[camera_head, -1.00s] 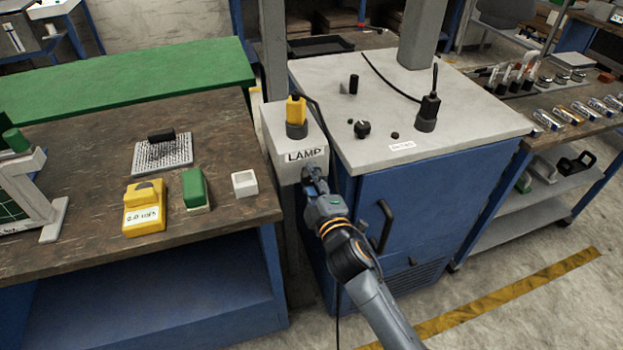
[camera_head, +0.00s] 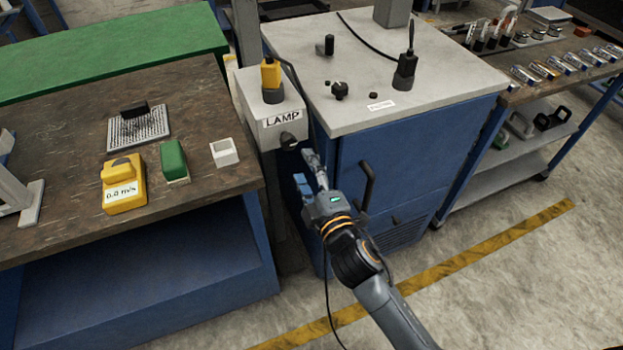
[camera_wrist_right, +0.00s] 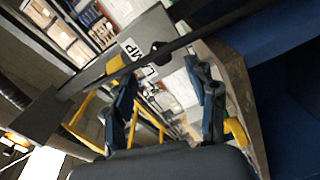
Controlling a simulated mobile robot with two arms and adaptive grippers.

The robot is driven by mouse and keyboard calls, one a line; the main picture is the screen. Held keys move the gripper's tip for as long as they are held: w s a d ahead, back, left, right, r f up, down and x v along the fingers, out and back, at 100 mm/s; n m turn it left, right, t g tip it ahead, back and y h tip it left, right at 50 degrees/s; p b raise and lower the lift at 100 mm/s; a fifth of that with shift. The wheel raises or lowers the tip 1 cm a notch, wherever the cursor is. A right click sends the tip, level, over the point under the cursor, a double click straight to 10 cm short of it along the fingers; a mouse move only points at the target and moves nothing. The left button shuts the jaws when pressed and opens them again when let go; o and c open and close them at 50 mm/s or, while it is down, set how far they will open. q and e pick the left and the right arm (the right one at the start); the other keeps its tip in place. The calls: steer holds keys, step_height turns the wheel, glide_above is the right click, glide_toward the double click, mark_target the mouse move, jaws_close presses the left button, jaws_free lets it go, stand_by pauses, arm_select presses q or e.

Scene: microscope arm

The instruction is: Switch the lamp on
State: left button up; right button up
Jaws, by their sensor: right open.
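A light grey box labelled LAMP (camera_head: 268,122) stands between the wooden bench and the blue cabinet. A dark knob (camera_head: 288,140) sticks out of its front face below the label. A yellow plug (camera_head: 271,75) stands upright in a dark socket on top. My right gripper (camera_head: 307,172) is open and empty, just below and in front of the knob, apart from it. In the right wrist view, the box's label (camera_wrist_right: 133,50) and knob (camera_wrist_right: 160,49) show beyond the spread fingers (camera_wrist_right: 162,85). My left gripper is out of view.
The blue cabinet (camera_head: 395,160) has a dark door handle (camera_head: 367,185) right of my gripper. A black plug (camera_head: 405,70) stands on its top. The bench (camera_head: 75,215) at left holds a yellow meter (camera_head: 124,190) and a green block (camera_head: 174,160). Floor in front is clear.

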steer(key=shift+v, duration=1.6)
steer(key=shift+f, duration=0.1)
